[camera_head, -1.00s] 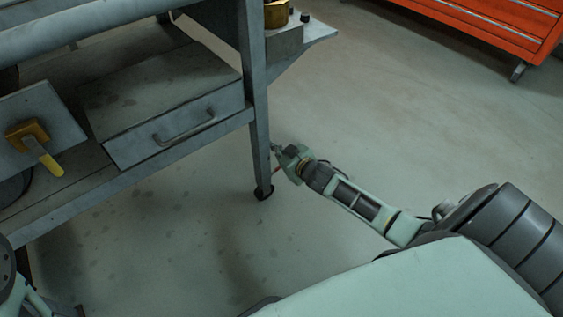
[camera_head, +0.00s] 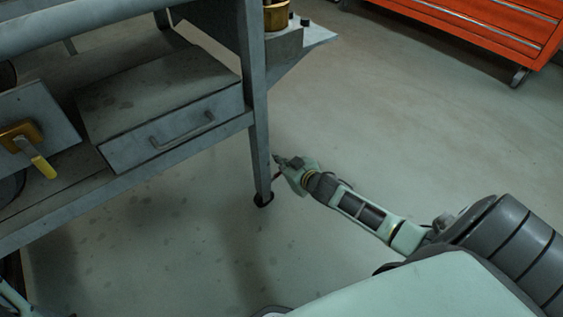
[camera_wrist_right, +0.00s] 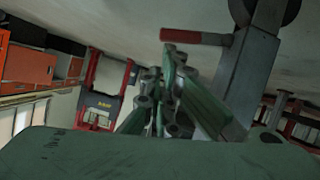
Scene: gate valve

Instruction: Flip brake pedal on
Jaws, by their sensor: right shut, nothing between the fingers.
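The brake pedal (camera_wrist_right: 195,37) is a small red lever by the caster wheel at the foot of the workbench leg. My right gripper (camera_head: 277,158) is low, just right of the leg, close to the pedal. Its fingers (camera_wrist_right: 170,62) are shut and empty; the wrist view does not settle whether they touch the pedal. My left gripper is out of view; only a bit of my left arm shows at the lower left.
The workbench leg (camera_head: 257,110) stands beside my right gripper, with a dark caster (camera_head: 263,199) at its foot. An orange cabinet (camera_head: 480,25) stands far right. The floor between is clear.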

